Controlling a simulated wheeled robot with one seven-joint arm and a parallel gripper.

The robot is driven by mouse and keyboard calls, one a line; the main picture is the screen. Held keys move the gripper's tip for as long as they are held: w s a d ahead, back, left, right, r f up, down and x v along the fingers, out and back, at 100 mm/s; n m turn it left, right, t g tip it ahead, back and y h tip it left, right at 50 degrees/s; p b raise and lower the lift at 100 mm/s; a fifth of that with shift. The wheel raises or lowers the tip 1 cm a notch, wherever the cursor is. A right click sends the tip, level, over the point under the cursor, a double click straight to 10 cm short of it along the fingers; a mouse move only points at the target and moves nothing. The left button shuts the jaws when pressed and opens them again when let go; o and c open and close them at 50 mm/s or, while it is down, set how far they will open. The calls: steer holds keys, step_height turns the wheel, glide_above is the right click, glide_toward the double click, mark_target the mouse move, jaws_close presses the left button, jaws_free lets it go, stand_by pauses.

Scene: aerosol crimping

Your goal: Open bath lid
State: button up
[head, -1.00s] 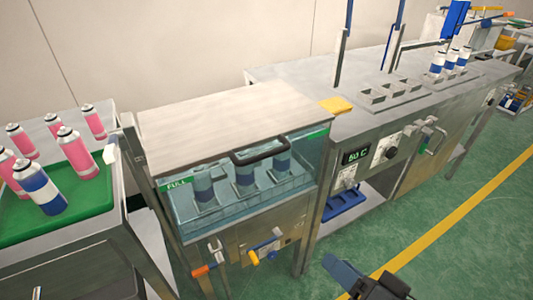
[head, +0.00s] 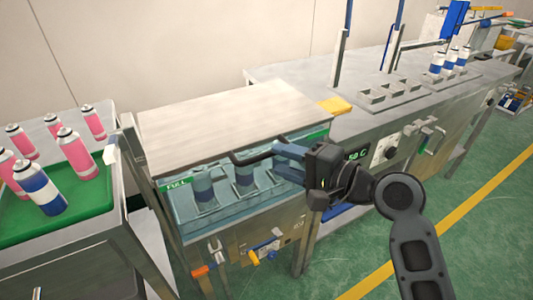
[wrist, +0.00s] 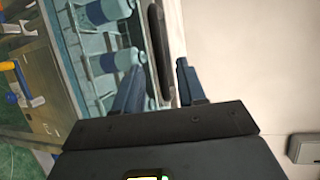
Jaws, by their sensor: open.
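The bath lid (head: 225,115) lies flat and shut on the glass-fronted water bath (head: 235,225). Its black bar handle (head: 243,161) runs along the lid's front edge; its right part is hidden behind my gripper. My gripper (head: 284,153) is at the right part of the handle, with its blue fingers pointing left. In the wrist view my gripper (wrist: 160,88) is open, and the dark handle (wrist: 159,55) lies between the lines of the two fingers, just ahead of or between the tips; contact cannot be told. Blue-and-white cans (wrist: 120,61) stand under water inside the bath.
A green tray (head: 85,205) with pink cans and a blue-banded can stands at left. Valves with orange and yellow handles (head: 258,250) stick out of the bath's front. A steel bench (head: 400,125) with cans and a yellow pad (head: 335,105) adjoins at right.

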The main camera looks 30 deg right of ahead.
mark_target(269, 156)
steer(key=shift+x, duration=2.6)
steer(key=shift+c, duration=0.5)
jaws_close()
